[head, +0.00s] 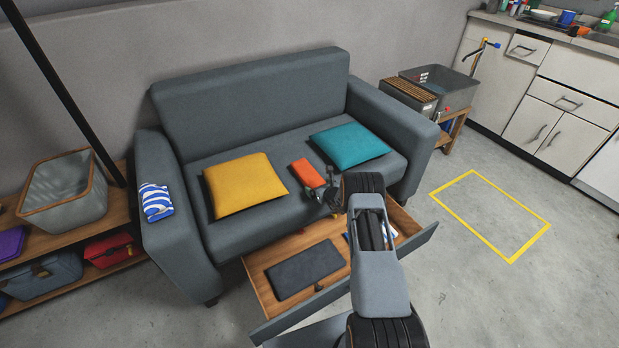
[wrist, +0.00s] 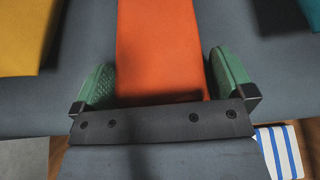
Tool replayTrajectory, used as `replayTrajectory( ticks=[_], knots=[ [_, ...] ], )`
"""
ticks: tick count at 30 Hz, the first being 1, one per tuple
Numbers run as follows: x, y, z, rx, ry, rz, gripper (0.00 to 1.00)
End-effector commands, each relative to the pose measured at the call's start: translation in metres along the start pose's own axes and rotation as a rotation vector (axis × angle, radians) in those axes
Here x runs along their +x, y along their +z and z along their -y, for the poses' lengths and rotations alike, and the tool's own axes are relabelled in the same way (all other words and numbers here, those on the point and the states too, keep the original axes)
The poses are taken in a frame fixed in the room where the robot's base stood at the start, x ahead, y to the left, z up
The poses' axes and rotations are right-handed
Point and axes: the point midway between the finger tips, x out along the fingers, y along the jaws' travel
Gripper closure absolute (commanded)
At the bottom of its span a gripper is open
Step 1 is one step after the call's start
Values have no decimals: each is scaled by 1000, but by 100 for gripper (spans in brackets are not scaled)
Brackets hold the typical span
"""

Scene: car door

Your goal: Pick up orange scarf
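The orange scarf (head: 307,173) lies folded flat on the grey sofa seat between the yellow and teal cushions. In the wrist view the orange scarf (wrist: 158,45) runs up between the two green finger pads of my gripper (wrist: 162,82). The pads stand apart, one on each side of the scarf's near end. A small gap shows at the left pad; the right pad is very close to the scarf's edge, and I cannot tell if it touches. In the head view my gripper (head: 327,190) is at the scarf's near right side, partly hidden by my arm.
A yellow cushion (head: 245,184) and a teal cushion (head: 349,146) flank the scarf. An open drawer (head: 262,290) below the seat holds a dark folded cloth (head: 304,270) and a blue-and-white striped cloth (wrist: 279,152). Another striped cloth (head: 155,201) lies on the left armrest.

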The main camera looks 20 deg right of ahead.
Motion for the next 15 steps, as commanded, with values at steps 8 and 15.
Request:
replayTrajectory(
  ticks=[8,15],
  knots=[
    [0,0,0,0,0,0,26],
    [0,1,0,-1,0,2,37]
  ],
)
